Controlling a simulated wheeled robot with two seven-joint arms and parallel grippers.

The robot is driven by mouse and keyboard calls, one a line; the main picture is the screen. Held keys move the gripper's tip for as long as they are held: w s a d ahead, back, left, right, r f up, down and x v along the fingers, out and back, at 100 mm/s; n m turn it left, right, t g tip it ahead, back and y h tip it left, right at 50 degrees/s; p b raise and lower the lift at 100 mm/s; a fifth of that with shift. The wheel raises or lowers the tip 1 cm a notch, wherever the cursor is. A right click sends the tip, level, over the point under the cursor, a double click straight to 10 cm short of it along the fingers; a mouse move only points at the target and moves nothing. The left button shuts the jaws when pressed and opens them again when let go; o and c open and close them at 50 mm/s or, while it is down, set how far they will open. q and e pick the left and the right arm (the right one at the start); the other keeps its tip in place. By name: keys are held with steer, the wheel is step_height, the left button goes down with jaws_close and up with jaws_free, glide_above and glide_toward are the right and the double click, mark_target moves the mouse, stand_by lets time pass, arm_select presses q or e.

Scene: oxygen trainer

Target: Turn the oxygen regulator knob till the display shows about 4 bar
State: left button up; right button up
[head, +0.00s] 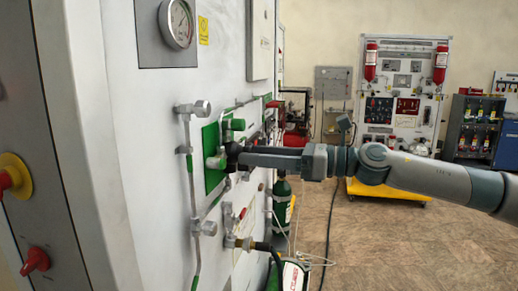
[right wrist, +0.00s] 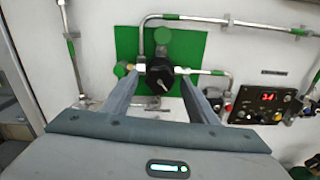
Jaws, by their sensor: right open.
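The black regulator knob (right wrist: 159,77) sits on a green panel (right wrist: 128,42) on the trainer's wall, with a light pointer mark on its face. My right gripper (right wrist: 158,82) is open, with one finger on each side of the knob in the right wrist view. Whether the fingers touch it I cannot tell. In the head view my right gripper (head: 238,157) reaches the green panel (head: 211,176) from the right and hides part of the knob. A display (right wrist: 266,97) with red digits, seeming to read 3.4, is to the right of the knob. My left gripper is not in view.
Metal pipes (right wrist: 187,18) with green bands run around the panel. A round gauge (head: 177,24) is higher on the wall. A green cylinder (head: 282,205) stands beside the trainer. A board with red extinguishers (head: 440,64) stands farther back. Open floor lies to the right.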

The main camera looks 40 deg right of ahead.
stand_by(0.3)
steer(key=c, duration=1.1)
steer(key=shift+o, duration=0.2)
steer(key=shift+m, duration=0.3)
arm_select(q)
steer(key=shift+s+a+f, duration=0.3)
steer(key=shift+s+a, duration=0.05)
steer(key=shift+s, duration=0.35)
arm_select(e)
steer(key=shift+m, duration=2)
